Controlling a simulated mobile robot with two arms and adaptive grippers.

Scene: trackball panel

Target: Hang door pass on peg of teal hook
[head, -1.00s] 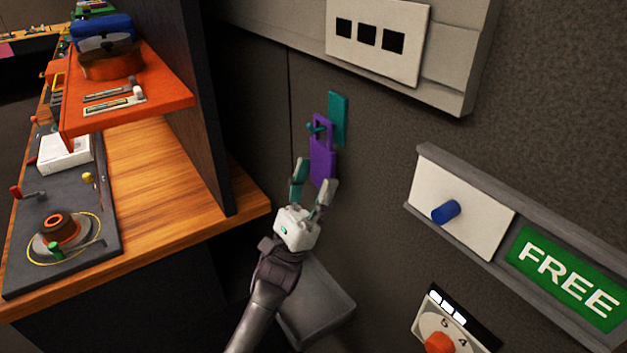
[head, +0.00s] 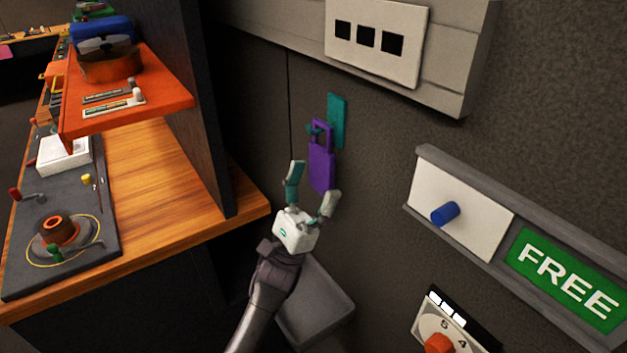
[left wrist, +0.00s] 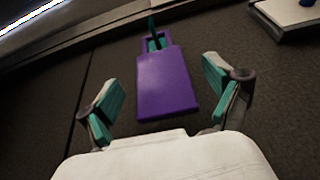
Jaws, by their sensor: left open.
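The purple door pass (head: 321,168) hangs against the dark wall with the peg of the teal hook (head: 337,119) through the opening at its top. In the left wrist view the pass (left wrist: 166,84) hangs beyond the fingers, and the teal peg (left wrist: 153,36) shows at its top opening. My left gripper (head: 313,183) is open and empty just below the pass, its fingers spread wide and apart from it. The gripper's two fingers (left wrist: 170,98) also show on either side in the left wrist view. My right gripper is not in view.
To the right, a panel with a blue knob (head: 445,213) and a green FREE sign (head: 567,276) juts from the wall. A grey box with a white switch plate (head: 379,40) is above. A wooden desk (head: 160,190) with an orange shelf (head: 150,112) stands left.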

